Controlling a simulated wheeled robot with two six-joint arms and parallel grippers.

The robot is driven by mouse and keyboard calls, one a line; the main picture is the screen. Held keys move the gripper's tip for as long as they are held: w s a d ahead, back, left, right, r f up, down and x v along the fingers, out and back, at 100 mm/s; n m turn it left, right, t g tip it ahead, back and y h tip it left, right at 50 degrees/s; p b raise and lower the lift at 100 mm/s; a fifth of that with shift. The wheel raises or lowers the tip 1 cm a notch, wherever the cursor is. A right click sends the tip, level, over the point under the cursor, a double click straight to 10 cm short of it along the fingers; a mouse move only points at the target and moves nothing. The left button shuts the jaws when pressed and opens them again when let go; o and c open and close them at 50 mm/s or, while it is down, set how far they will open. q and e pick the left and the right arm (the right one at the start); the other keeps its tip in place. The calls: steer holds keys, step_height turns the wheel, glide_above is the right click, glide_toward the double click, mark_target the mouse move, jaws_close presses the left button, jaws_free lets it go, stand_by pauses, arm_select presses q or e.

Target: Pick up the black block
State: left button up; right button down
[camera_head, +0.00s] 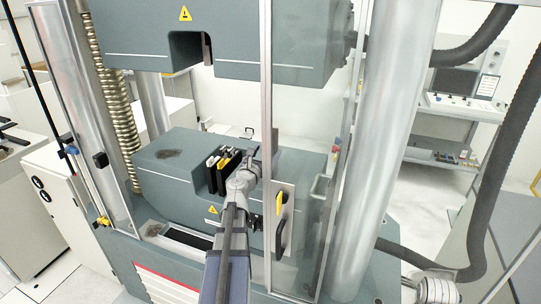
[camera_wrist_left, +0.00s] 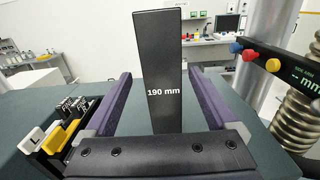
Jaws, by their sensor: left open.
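The black block (camera_wrist_left: 162,60), marked "190 mm", stands upright in the left wrist view. It is between the two purple fingers of my left gripper (camera_wrist_left: 160,76), with a visible gap on each side. In the head view my left gripper (camera_head: 250,160) is over the lower grey machine body, and I cannot make out the block behind it. My left gripper is open. My right gripper does not show in either view.
Black, white and yellow handled pieces (camera_wrist_left: 58,128) sit just left of the fingers. A dark bar with coloured knobs (camera_wrist_left: 262,62) is at the right. In the head view, a clear door with a handle (camera_head: 281,215) and a thick metal column (camera_head: 375,150) stand to the right.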

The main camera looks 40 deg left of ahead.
arm_select(q)
steer(key=x, duration=0.6)
steer(key=shift+f, duration=0.15)
steer(key=shift+d, duration=0.2)
steer(key=shift+c, duration=0.4)
jaws_close()
stand_by(0.3)
